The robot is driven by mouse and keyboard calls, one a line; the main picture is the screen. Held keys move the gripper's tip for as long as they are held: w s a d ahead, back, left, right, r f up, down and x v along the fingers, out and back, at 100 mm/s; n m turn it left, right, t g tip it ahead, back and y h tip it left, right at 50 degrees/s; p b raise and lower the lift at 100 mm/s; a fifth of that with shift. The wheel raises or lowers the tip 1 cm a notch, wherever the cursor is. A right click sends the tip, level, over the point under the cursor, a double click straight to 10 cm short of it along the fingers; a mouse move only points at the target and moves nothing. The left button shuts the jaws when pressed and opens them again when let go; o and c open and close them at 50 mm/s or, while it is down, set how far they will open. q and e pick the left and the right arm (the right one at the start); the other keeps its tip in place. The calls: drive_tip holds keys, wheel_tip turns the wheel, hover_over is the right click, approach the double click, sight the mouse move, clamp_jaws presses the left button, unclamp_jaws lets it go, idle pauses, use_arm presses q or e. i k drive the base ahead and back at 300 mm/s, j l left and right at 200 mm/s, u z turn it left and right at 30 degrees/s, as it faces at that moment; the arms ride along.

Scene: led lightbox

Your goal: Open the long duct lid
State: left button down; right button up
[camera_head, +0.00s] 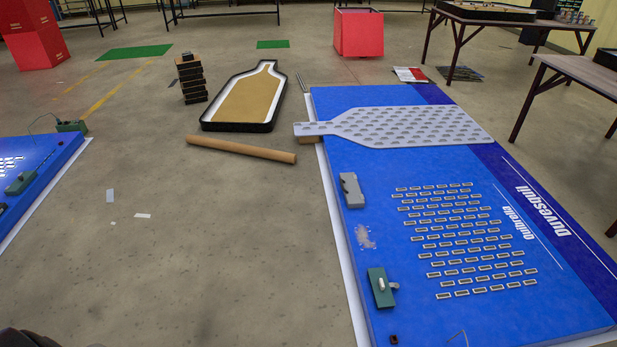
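I cannot make out a long duct or its lid with certainty in the head view. A large blue panel (345,250) with white lettering and rows of small light modules lies flat at the right. A small grey box (352,190) and a green box (381,287) with a silver part sit along its left side. A grey bottle-shaped plate (410,127) full of holes lies across the panel's far part, its neck sticking out past the left edge. Neither gripper is in view.
A brown tube (240,150) lies on the floor near a bottle-shaped tray (238,97) and a stack of dark blocks (191,80). Another blue panel (40,175) is at the left. Tables (585,72) stand at the right. The middle floor is mostly clear, with a few scraps.

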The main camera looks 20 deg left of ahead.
sight(348, 181)
drive_tip(key=i+j+u, duration=0.2)
drive_tip(key=i, duration=0.25)
drive_tip(key=i+j+u, duration=0.2)
drive_tip(key=i, duration=0.3)
drive_tip(key=i+j+u, duration=0.2)
drive_tip(key=i, duration=0.25)
drive_tip(key=l, duration=0.1)
